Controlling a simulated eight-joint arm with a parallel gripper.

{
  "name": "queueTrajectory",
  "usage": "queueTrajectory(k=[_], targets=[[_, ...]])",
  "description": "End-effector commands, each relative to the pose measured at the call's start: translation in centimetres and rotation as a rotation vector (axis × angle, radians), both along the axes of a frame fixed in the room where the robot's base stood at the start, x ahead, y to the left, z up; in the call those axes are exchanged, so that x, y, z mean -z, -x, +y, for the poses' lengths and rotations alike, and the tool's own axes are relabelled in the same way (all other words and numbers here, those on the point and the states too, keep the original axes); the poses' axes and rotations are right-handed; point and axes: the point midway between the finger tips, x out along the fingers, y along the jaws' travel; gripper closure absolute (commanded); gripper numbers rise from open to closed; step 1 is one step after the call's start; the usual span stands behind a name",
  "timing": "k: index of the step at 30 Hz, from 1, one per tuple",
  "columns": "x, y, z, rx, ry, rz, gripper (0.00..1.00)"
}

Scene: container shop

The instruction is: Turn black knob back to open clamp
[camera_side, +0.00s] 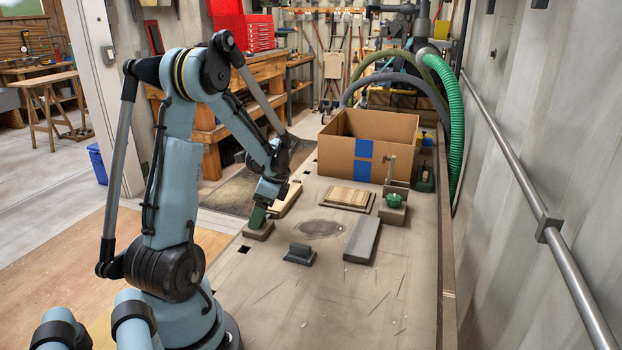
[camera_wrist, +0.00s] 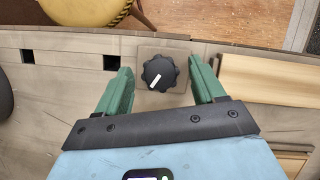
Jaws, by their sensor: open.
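The black knob (camera_wrist: 161,73) has a scalloped rim and a white pointer line that slants toward the lower left in the wrist view. It sits on a grey-brown square base (camera_wrist: 175,50). My gripper (camera_wrist: 163,82) is open, with one green finger on each side of the knob and a visible gap on both sides. In the side view my gripper (camera_side: 257,214) is over the small block base (camera_side: 258,231) near the bench's left edge, and the knob is hidden there. I cannot make out a clamp moved by this knob.
A wooden board (camera_side: 285,200) lies just behind the knob base. A dark block (camera_side: 299,254), a grey slab (camera_side: 363,240), a wooden plate (camera_side: 347,198) and a green-knobbed fixture (camera_side: 393,201) stand to the right. A cardboard box (camera_side: 340,150) is at the back. The front bench is clear.

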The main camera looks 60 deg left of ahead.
Motion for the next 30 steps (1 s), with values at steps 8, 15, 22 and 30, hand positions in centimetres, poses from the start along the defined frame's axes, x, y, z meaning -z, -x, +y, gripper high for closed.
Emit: queueTrajectory(k=[8, 15, 22, 30], targets=[[-0.03, -0.01, -0.01, 0.0, 0.0, 0.0, 0.62], [-0.04, -0.01, -0.01, -0.001, 0.0, 0.0, 0.87], [-0.04, -0.04, 0.04, -0.04, 0.0, 0.0, 0.87], [-0.06, -0.06, 0.16, -0.203, 0.0, 0.001, 0.87]])
